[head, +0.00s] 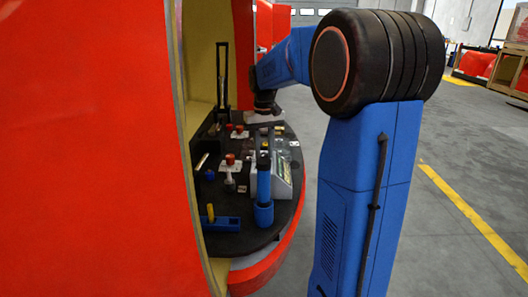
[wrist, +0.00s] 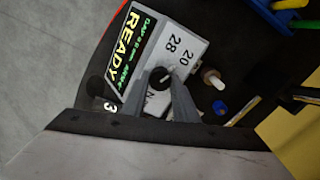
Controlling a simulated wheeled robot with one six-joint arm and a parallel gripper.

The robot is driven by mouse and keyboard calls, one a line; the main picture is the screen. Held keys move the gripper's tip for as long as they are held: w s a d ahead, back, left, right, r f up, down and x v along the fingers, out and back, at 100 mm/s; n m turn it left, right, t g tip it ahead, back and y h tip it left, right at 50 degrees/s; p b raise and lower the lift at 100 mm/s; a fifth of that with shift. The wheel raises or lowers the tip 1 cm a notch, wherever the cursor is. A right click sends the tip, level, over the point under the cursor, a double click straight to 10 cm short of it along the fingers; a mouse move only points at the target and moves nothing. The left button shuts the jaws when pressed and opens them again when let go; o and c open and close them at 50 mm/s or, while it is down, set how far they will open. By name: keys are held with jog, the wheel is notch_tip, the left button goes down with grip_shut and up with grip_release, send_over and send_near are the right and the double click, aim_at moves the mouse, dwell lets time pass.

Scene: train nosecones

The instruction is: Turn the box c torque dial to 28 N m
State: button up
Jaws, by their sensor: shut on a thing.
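The torque dial (wrist: 158,78) is a small round black knob on a light grey box (wrist: 187,52) in the wrist view. The box face bears the numbers 20 and 28 beside the dial, and other lettering partly hidden by a finger. Its lit screen (wrist: 131,50) reads READY. My gripper (wrist: 160,82) is shut on the dial, one grey finger on each side of it. The dial's pointer mark is too small to read. In the head view my gripper (head: 265,106) is low over the far part of the black table; the dial cannot be made out there.
The black table (head: 245,245) holds several red-topped parts, a blue upright tool (head: 264,185) and a blue block with a yellow peg (head: 211,213). A large red shell (head: 90,150) stands at left. In the wrist view, a white-tipped knob (wrist: 212,78) and a blue part (wrist: 220,107) lie close by.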

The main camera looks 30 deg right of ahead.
aim_at(264, 154)
jog(key=n, duration=0.4)
jog(key=shift+n, duration=0.4)
dwell(0.4)
jog(key=o, duration=1.1)
jog(key=shift+c, duration=0.2)
notch_tip(264, 154, up, 17)
jog(key=shift+r, duration=0.2)
